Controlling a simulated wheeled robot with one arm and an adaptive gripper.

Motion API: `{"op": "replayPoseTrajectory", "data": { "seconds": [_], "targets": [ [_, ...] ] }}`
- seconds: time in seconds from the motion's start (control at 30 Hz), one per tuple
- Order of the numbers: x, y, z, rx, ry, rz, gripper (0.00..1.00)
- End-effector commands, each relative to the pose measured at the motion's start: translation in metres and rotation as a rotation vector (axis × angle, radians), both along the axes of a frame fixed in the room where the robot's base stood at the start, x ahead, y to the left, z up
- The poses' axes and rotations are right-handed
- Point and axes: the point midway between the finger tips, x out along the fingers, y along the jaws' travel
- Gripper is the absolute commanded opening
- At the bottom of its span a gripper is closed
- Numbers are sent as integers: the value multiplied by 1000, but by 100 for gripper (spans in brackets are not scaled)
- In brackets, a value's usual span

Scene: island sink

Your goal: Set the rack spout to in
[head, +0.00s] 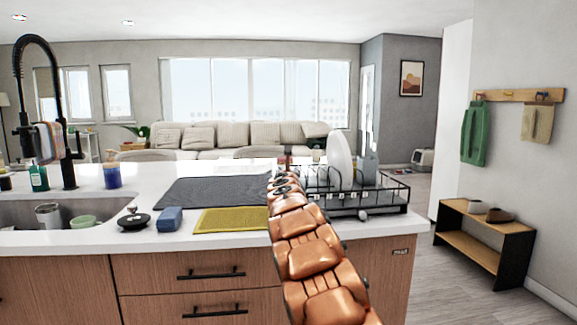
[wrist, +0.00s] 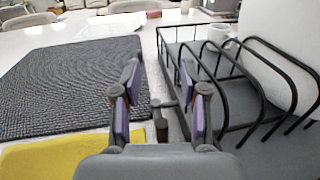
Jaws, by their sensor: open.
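The black wire dish rack (head: 375,198) stands at the right end of the white island counter. Its tray and bent bars fill the right of the wrist view (wrist: 222,92). My gripper (wrist: 159,78) is open, just left of the rack's side, with its fingers pointing along that side. A small dark post with a short bar (wrist: 160,124) shows between the fingers, close to the rack; I cannot tell whether it is the spout. A small grey rounded piece (head: 362,214) sticks out below the rack's front edge; its role is unclear. My arm hides the rack's left side in the head view.
A white plate (head: 340,157) stands in the rack. A dark mat (head: 215,191) and a yellow cloth (head: 232,220) lie left of my arm. A blue sponge (head: 169,218), a black dish (head: 134,221) and the sink (head: 90,208) are farther left.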

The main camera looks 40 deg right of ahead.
Motion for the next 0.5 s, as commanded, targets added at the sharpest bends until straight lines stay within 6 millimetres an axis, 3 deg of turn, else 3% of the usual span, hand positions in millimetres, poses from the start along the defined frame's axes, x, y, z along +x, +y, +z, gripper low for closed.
{"op": "replayPoseTrajectory", "data": {
  "seconds": [0.5],
  "targets": [
    [0,2,24,2,-7,1,43]
  ]
}}
